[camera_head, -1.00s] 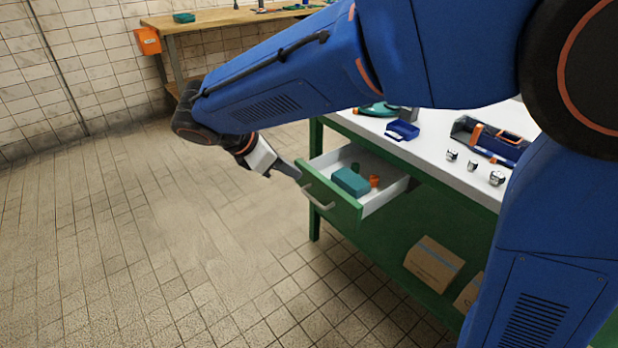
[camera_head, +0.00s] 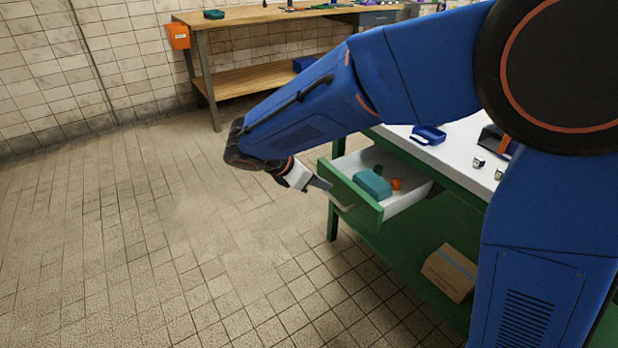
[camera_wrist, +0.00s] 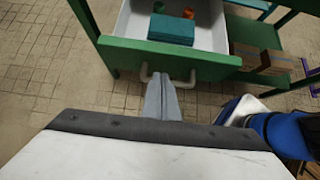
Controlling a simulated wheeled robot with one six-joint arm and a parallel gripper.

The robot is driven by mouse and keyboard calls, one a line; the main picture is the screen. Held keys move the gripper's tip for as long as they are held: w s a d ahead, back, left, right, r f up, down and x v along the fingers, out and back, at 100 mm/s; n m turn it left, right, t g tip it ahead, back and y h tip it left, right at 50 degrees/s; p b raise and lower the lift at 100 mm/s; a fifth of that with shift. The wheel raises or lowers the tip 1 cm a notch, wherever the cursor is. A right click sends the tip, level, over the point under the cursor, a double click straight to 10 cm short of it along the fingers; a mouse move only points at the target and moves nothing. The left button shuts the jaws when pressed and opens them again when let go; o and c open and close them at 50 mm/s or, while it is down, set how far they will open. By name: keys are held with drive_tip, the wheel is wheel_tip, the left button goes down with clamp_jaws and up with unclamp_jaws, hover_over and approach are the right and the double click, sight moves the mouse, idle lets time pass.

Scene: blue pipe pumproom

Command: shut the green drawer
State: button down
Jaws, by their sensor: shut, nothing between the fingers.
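The green drawer (camera_head: 352,198) is open, pulled out from under the white-topped green workbench. Its light handle (camera_head: 343,203) is on the front face. Inside lie a teal box (camera_head: 373,184), a small orange item (camera_head: 396,184) and a dark green item. My gripper (camera_head: 325,186) is shut and empty, just in front of the drawer front near the handle. In the wrist view the shut fingers (camera_wrist: 163,97) point at the drawer front (camera_wrist: 168,60), between the two ends of the handle (camera_wrist: 187,80). I cannot tell whether they touch it.
A blue tray (camera_head: 428,135) and small metal parts stand on the workbench top (camera_head: 455,148). A cardboard box (camera_head: 449,272) sits on the lower shelf. A wooden bench (camera_head: 270,80) with an orange box (camera_head: 178,36) stands behind. The tiled floor at left is clear.

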sight(340, 182)
drive_tip(key=shift+w+d+r, duration=0.1)
drive_tip(key=shift+w+d, duration=0.4)
drive_tip(key=shift+d, duration=0.2)
drive_tip(key=shift+w+d+r, duration=0.1)
drive_tip(key=shift+w+d, duration=0.4)
drive_tip(key=shift+d, duration=0.2)
drive_tip(key=w+d, duration=0.3)
drive_tip(key=d, duration=0.1)
drive_tip(key=w+d, duration=0.4)
drive_tip(key=d, duration=0.1)
drive_tip(key=w+d, duration=0.3)
drive_tip(key=d, duration=0.2)
drive_tip(key=shift+w+d, duration=0.1)
drive_tip(key=shift+w, duration=0.05)
